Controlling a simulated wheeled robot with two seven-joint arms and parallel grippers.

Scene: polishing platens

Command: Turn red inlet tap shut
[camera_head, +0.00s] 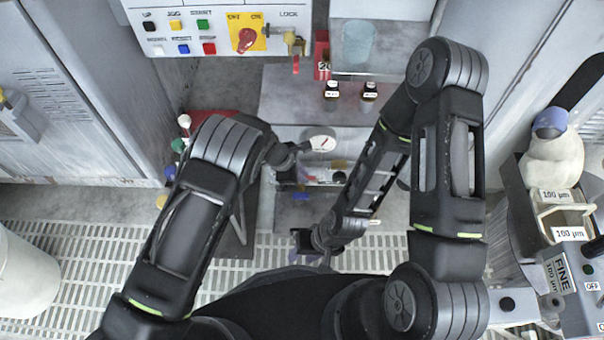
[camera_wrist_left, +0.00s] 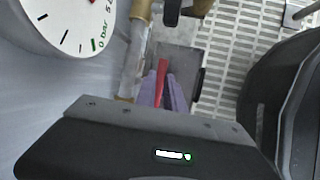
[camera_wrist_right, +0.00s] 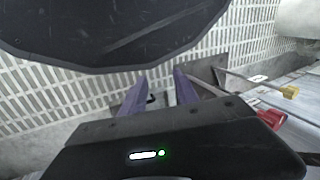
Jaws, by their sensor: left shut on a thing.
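The red inlet tap's handle (camera_wrist_left: 161,78) is a narrow red lever in the left wrist view, beside a brass and clear pipe (camera_wrist_left: 135,60). My left gripper (camera_wrist_left: 164,92) has its purple fingers closed on the lever from both sides. In the head view the left hand is just below the white gauge (camera_head: 321,141), and its fingertips and the red lever are hard to make out. My right gripper (camera_wrist_right: 160,92) is open and empty, its purple fingers apart over the grated floor. It also shows low in the head view (camera_head: 312,258).
The pressure gauge fills the upper left of the left wrist view (camera_wrist_left: 72,22). A control panel with a red rotary switch (camera_head: 245,38) is at the top. Two dark bottles (camera_head: 332,92) stand on a grey shelf.

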